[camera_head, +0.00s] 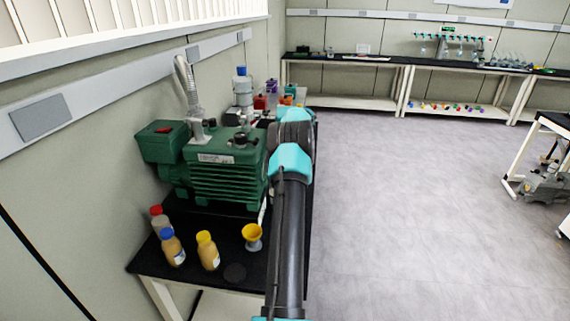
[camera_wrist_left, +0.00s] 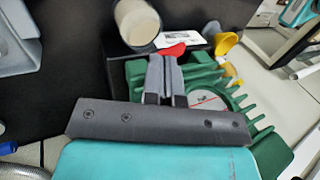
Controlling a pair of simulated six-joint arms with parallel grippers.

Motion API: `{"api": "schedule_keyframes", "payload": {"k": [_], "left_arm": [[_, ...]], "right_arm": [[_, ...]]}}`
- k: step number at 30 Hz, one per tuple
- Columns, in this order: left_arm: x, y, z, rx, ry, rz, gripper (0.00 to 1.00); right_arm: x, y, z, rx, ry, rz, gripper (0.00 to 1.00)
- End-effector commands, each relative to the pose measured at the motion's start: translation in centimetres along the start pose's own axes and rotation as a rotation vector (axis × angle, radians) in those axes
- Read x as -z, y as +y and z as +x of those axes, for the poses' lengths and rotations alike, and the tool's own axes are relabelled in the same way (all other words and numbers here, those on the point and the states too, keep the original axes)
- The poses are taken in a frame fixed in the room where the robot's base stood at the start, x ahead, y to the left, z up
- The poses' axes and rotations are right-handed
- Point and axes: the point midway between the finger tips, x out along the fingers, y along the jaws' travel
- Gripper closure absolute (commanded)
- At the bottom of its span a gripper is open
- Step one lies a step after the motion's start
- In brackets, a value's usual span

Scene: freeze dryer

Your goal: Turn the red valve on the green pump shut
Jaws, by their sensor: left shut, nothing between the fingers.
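The green pump (camera_head: 228,178) stands on the black-topped table in the head view, with a red part (camera_head: 163,129) on top of its box at the left. Its finned green body also shows in the left wrist view (camera_wrist_left: 276,152). My left gripper (camera_wrist_left: 166,62) is shut and empty in the left wrist view. A red piece (camera_wrist_left: 172,50), which looks like the valve handle, shows right at its fingertips. I cannot tell whether they touch. In the head view my arm hides the pump's right end and the gripper's fingers. My right gripper is in neither view.
Bottles with red (camera_head: 155,210), blue (camera_head: 167,233) and yellow (camera_head: 204,237) caps stand at the table's front, beside a yellow funnel (camera_head: 252,232). A metal hose (camera_head: 188,90) rises from the pump near the wall. Coloured items stand behind it.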

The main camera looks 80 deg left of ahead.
Motion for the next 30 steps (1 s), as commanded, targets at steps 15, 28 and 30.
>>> {"api": "schedule_keyframes", "payload": {"k": [15, 28, 30], "left_arm": [[0.0, -0.6, -1.4, -0.001, 0.000, 0.000, 1.00], [0.0, -0.7, -1.5, -0.001, 0.000, 0.000, 1.00], [0.0, -0.6, -1.7, -0.001, 0.000, 0.000, 1.00]], "right_arm": [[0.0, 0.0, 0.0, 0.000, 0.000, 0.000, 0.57], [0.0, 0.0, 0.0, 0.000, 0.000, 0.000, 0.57], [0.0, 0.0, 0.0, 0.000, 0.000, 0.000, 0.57]]}}
